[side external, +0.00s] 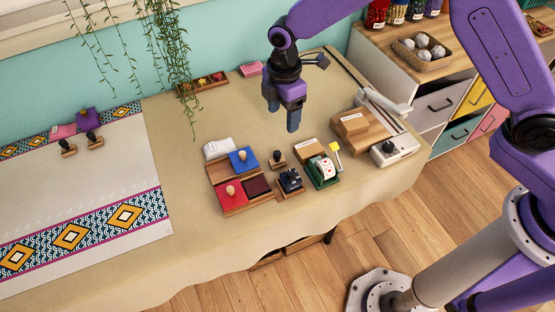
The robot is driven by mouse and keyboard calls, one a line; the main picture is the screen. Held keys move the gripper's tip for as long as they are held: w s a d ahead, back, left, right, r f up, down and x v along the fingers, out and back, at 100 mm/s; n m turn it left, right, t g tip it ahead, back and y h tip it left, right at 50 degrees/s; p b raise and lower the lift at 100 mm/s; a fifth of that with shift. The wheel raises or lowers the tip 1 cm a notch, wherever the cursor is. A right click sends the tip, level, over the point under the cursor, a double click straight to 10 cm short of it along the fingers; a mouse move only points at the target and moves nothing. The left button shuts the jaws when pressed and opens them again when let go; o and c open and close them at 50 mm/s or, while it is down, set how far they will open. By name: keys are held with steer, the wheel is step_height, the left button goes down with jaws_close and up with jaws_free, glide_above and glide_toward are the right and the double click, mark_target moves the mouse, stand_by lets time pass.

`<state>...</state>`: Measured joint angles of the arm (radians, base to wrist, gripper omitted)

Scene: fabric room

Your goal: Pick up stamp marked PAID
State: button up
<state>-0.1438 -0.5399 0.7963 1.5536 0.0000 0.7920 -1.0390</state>
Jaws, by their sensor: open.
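My gripper (281,113) is open and empty, pointing down above the bare back middle of the table. Several stamps are in view, and I cannot read PAID on any of them. A small stamp with a dark knob (277,158) stands in front of and below my gripper. Two more dark-handled stamps, one at left (68,148) and one at right (95,140), stand on the patterned cloth.
A wooden tray (238,207) holds blue, red and dark pads, some with round knobs. Brown boxes (352,121) and a white-armed device (394,150) stand at right. Hanging plants (170,40) and a small wooden box (203,84) are at the back.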

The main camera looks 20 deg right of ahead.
glide_toward(278, 154)
steer(key=f, duration=0.5)
steer(key=shift+s+d+f, duration=0.15)
steer(key=shift+s+d, duration=0.1)
steer(key=shift+d, duration=0.15)
steer(key=shift+w+a+f, duration=0.1)
steer(key=shift+a+f, duration=0.05)
steer(key=shift+f, duration=0.85)
steer(key=shift+w+a+f, duration=0.1)
steer(key=shift+a+f, duration=0.05)
steer(key=shift+f, duration=0.8)
steer(key=shift+w+a+f, duration=0.1)
steer(key=shift+a+f, duration=0.05)
steer(key=shift+f, duration=0.85)
steer(key=c, duration=1.2)
